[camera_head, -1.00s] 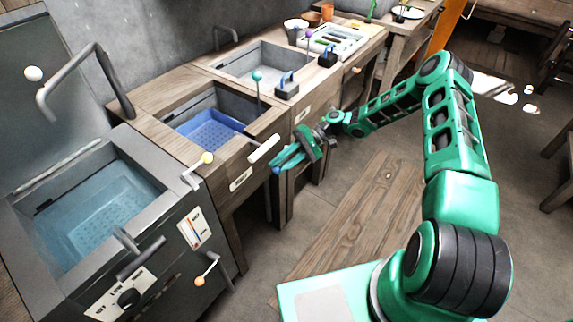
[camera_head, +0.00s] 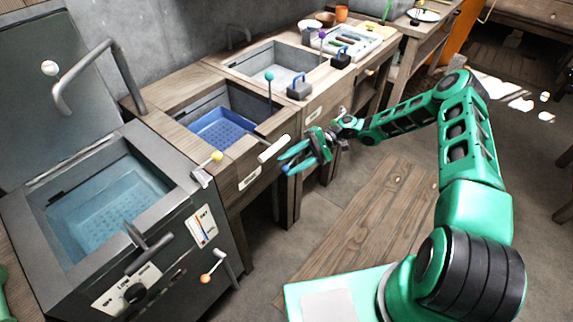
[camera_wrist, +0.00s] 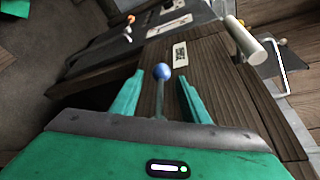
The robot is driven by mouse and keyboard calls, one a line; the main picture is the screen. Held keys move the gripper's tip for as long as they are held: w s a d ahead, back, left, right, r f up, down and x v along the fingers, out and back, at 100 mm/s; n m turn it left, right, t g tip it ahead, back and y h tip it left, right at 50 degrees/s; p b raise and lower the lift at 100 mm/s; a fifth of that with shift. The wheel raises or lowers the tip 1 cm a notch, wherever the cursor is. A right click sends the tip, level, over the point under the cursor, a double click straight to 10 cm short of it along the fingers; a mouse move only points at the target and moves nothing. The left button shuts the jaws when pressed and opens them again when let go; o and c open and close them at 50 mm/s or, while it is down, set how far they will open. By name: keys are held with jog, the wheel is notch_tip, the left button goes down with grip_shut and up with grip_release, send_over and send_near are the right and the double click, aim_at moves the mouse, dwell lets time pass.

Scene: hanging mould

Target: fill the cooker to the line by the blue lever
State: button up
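The grey cooker (camera_head: 185,225) stands at the left in the head view, with clear bluish water (camera_head: 105,205) below its rim. A fill line cannot be made out. The blue lever (camera_wrist: 162,73), a blue ball on a thin grey stem, shows in the wrist view. My gripper (camera_wrist: 163,80) is open around it, with one green finger on each side and gaps between. In the head view my gripper (camera_head: 290,161) is at the wooden counter's front, beside a white cylindrical handle (camera_head: 273,148).
A wooden counter holds a basin with a blue perforated tray (camera_head: 222,130) and an empty grey basin (camera_head: 284,62). A yellow-knobbed lever (camera_head: 217,156), a teal-knobbed lever (camera_head: 269,76) and an orange-knobbed lever (camera_head: 205,278) stick out nearby.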

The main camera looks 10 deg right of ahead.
jog(key=v, duration=1.1)
jog(key=shift+f, duration=0.1)
dwell(0.4)
jog(key=s+d+r+m+t+h, duration=0.1)
jog(key=s+d+r+h, duration=0.55)
jog(key=s+r, duration=0.4)
jog(key=s+d+r+m+t+h, duration=0.1)
jog(key=s+d+r+m+h, duration=0.1)
jog(key=s+d+r+h, duration=0.65)
jog(key=s+d+r+m+t, duration=0.1)
jog(key=s+r, duration=0.3)
jog(key=s, duration=0.6)
jog(key=s+d+r+m+t, duration=0.1)
jog(key=s+r, duration=0.3)
jog(key=s, duration=0.6)
jog(key=shift+s+d+r+t+y, duration=0.15)
jog(key=shift+d+t+y, duration=0.3)
jog(key=shift+t, duration=0.45)
